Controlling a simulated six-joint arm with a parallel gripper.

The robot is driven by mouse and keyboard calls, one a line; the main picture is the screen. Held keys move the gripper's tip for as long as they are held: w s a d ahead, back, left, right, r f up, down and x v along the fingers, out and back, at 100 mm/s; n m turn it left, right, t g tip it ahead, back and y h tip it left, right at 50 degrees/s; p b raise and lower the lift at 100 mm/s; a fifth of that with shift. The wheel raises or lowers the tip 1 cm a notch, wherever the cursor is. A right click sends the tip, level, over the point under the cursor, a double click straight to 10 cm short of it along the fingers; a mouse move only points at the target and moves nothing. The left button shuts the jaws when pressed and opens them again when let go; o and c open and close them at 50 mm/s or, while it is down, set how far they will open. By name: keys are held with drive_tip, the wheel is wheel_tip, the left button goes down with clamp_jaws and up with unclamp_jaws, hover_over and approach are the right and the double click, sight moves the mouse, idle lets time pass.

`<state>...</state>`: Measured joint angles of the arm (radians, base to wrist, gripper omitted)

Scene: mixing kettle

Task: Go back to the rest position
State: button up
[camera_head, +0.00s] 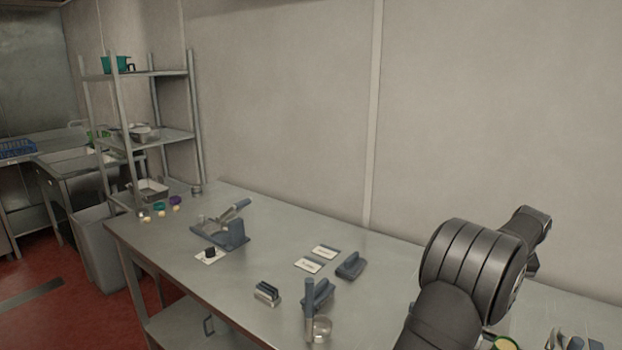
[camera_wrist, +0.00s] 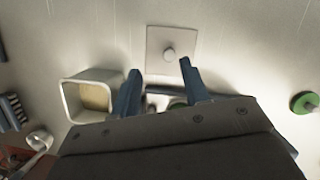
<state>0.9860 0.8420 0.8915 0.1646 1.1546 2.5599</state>
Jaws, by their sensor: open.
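My gripper (camera_wrist: 159,84) shows in the wrist view with its two blue fingers spread apart and nothing held between the tips. My dark arm (camera_head: 470,270) fills the lower right of the head view. The gripper itself cannot be made out there.
In the wrist view a square tub (camera_wrist: 68,97) is left of the fingers and a green round thing (camera_wrist: 304,102) is far right. In the head view the steel table (camera_head: 160,240) holds a blue-handled device (camera_head: 225,232), two cards and small blue tools. A shelf rack (camera_head: 190,130) stands behind.

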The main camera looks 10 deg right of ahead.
drive_tip(key=w+a+n+g+y, duration=0.1)
drive_tip(key=w+a+n+y, duration=0.2)
drive_tip(key=a+n, duration=1.2)
drive_tip(key=shift+r+n+y, duration=0.25)
drive_tip(key=shift+n+y, duration=0.45)
drive_tip(key=shift+n, duration=0.3)
drive_tip(key=shift+w, duration=0.1)
idle(0.8)
